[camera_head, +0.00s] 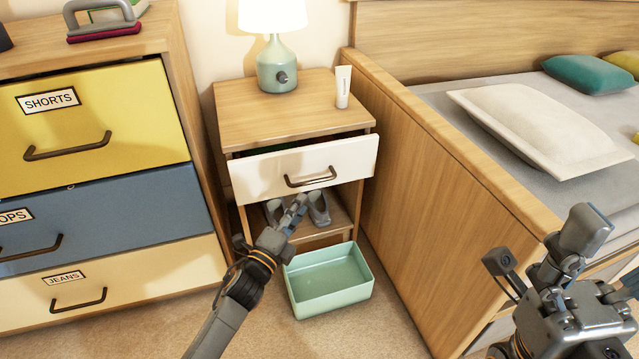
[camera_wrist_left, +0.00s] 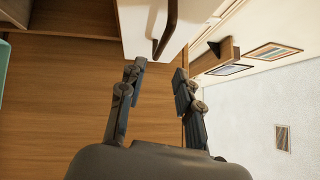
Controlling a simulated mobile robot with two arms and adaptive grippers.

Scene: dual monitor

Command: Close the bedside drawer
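The bedside drawer (camera_head: 256,175) has a white front and a dark bar handle (camera_head: 311,181). It stands partly pulled out of the wooden nightstand (camera_head: 288,113), with a dark gap above its front. My left gripper (camera_head: 297,207) is just below the handle, in front of the open shelf. In the left wrist view, its two fingers (camera_wrist_left: 158,76) are apart with nothing between them. The drawer front (camera_wrist_left: 139,25) and handle (camera_wrist_left: 168,25) show there just beyond the fingertips.
A green lamp (camera_head: 279,68) and white tube (camera_head: 343,87) stand on the nightstand. Grey shoes (camera_head: 318,208) sit on its shelf. An open mint bin (camera_head: 328,281) is on the floor in front. A dresser (camera_head: 95,120) flanks the left, the wooden bed side (camera_head: 425,200) the right.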

